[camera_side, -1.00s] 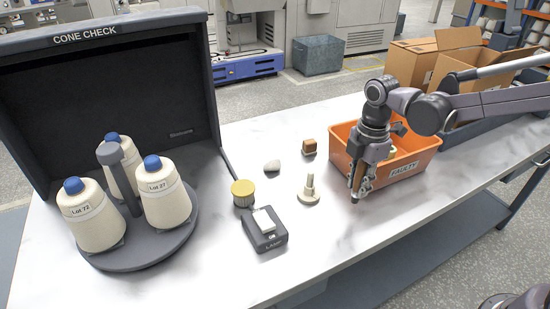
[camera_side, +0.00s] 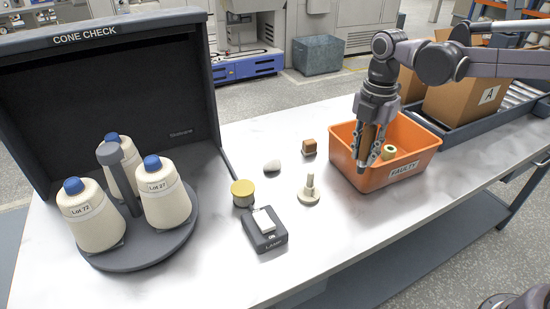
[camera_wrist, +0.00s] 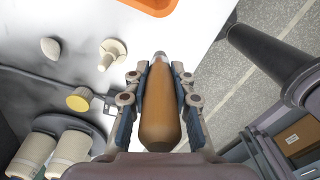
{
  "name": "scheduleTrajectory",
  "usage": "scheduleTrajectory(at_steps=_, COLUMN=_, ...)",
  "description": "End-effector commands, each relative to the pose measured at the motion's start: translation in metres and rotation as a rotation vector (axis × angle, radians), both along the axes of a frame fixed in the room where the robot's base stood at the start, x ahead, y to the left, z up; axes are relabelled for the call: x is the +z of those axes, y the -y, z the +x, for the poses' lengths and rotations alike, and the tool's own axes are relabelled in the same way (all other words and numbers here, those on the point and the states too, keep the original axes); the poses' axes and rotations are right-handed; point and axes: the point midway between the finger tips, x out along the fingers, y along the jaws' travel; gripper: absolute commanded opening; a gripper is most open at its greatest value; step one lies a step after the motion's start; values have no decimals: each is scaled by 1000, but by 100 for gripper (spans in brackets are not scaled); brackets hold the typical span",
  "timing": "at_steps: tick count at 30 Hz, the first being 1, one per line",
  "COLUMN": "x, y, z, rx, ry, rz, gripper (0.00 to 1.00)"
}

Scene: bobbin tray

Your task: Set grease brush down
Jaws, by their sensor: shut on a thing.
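My gripper (camera_side: 367,156) is shut on the grease brush (camera_wrist: 162,108), whose brown wooden handle fills the space between the fingers in the wrist view. In the side view the brush (camera_side: 367,136) hangs upright, mostly hidden by the fingers. The gripper (camera_wrist: 160,72) is raised and overlaps the left part of the orange FAULTY bin (camera_side: 403,172) in the side view. I cannot tell whether it is over the bin or in front of it. The pale stand with an upright peg (camera_side: 309,190) is on the table to the left of the gripper, apart from it.
On the white table (camera_side: 300,250) are a brown block (camera_side: 309,147), a pale stone-like piece (camera_side: 272,166), a yellow-topped tin (camera_side: 243,194) and a LAMP switch box (camera_side: 265,230). Cones stand on a round turntable (camera_side: 135,262) at left. The front middle is clear.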

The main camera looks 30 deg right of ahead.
Motion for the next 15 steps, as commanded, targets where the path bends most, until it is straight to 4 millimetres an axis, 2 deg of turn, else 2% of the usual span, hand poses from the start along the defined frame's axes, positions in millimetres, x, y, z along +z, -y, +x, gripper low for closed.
scheduleTrajectory(at_steps=1, x=1, y=-25, z=9, rx=82, ry=0, rz=0, gripper=0)
scheduleTrajectory(at_steps=6, x=3, y=-103, z=28, rx=338, ry=0, rz=1, gripper=0)
scheduleTrajectory(at_steps=10, x=1, y=-164, z=31, rx=524, ry=0, rz=1, gripper=0)
scheduleTrajectory(at_steps=15, x=-2, y=-236, z=23, rx=738, ry=0, rz=1, gripper=0)
